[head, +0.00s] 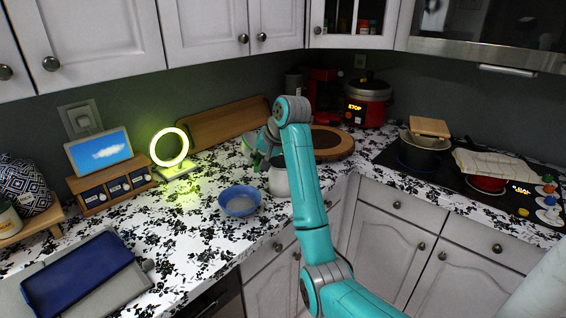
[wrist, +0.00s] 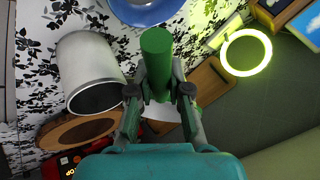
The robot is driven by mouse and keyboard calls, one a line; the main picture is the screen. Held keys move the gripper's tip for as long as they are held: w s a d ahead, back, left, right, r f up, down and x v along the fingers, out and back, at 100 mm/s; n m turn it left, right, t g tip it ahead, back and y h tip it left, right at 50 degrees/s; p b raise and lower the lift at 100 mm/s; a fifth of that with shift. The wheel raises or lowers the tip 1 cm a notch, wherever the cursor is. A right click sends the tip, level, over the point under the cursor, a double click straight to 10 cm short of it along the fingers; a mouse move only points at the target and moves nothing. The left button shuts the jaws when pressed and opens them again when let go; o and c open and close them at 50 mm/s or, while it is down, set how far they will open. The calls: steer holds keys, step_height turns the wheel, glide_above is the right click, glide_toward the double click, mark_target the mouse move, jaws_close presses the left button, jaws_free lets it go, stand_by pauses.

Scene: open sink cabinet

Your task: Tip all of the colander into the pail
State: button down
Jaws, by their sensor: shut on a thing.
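My gripper (wrist: 160,92) is shut on a green cylindrical thing (wrist: 157,62). I cannot tell whether this is the colander or what it holds. In the head view my gripper (head: 258,150) is above the counter, left of and behind a whitish pail-like container (head: 278,181), partly hidden by my arm. The container (wrist: 92,62) also shows in the wrist view, left of the green thing and apart from it, with a dark open mouth.
A glowing ring lamp (head: 169,148) and a small drawer box with a screen (head: 110,186) stand at left. A round wooden board (head: 332,142) and a red cooker (head: 367,103) are behind. The counter (head: 190,245) left of the bowl is clear.

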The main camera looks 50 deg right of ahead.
steer(key=w+a+f+n+g+h, duration=0.1)
steer(key=w+a+f+g+h, duration=0.3)
steer(key=w+a+g+h, duration=0.1)
steer(key=shift+w+a+n, duration=0.2)
steer(key=shift+n, duration=0.1)
stand_by(0.5)
steer(key=shift+r, duration=0.15)
